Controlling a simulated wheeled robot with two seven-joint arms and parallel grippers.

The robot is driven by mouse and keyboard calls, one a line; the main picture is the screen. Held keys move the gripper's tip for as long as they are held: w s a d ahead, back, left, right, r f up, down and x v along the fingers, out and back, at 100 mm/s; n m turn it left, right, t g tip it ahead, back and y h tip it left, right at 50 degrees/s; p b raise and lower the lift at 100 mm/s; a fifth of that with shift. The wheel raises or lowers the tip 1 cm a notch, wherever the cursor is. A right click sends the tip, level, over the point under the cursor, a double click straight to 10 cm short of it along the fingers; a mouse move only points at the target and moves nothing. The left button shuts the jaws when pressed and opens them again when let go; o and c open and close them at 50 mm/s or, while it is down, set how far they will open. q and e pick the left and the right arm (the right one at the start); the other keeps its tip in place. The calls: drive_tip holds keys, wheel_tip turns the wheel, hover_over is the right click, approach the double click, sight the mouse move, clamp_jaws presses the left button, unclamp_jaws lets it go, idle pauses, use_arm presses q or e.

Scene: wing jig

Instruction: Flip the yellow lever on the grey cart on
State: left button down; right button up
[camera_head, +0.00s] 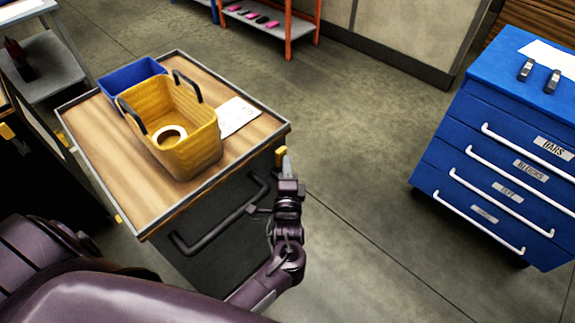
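The grey cart (205,262) stands at the left with a wooden top and a dark grey body. A small yellow piece (280,155), which looks like the lever, shows at its right corner, just below the top's edge. Its exact position is hard to read. My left gripper (287,168) points up at this corner, its tip just below and right of the yellow piece. I cannot tell whether they touch. The fingers show edge-on as one narrow shape, so their opening is unclear. My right gripper is not in view.
A yellow basket (194,150) with black handles, a blue bin (131,73) and a white paper (237,116) are on the cart top. A black bar handle (222,225) juts from its front. A blue drawer cabinet (456,150) stands right; the floor between is clear.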

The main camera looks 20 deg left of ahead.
use_arm(q)
drive_tip(key=shift+a+r, duration=0.15)
drive_tip(key=shift+a, duration=0.05)
drive_tip(key=v, duration=0.8)
drive_tip(key=shift+f+b, duration=0.2)
drive_tip(key=shift+b, duration=0.15)
drive_tip(key=shift+w+d, duration=0.1)
drive_tip(key=s+d+f+n+g+h, duration=0.1)
drive_tip(key=s+f+n+g+h, duration=0.2)
drive_tip(key=f, duration=1)
drive_tip(key=s+f+g+h, duration=0.3)
drive_tip(key=s+f, duration=0.2)
drive_tip(key=f, duration=0.8)
drive_tip(key=s+a+f+n+g, duration=0.2)
drive_tip(key=s+f, duration=0.4)
drive_tip(key=s, duration=0.3)
drive_tip(key=s+a+f+n+g+h, duration=0.1)
drive_tip(key=s+f+n+g, duration=0.2)
drive_tip(key=s+f, duration=0.3)
drive_tip(key=s+a+f+n+g, duration=0.2)
drive_tip(key=s+f, duration=0.4)
drive_tip(key=s, duration=0.6)
drive_tip(key=n+g, duration=0.1)
drive_tip(key=g, duration=0.1)
drive_tip(key=shift+s+a+f+g+h, duration=0.2)
drive_tip(key=shift+a+f+g+h, duration=0.1)
drive_tip(key=shift+g+h, duration=0.1)
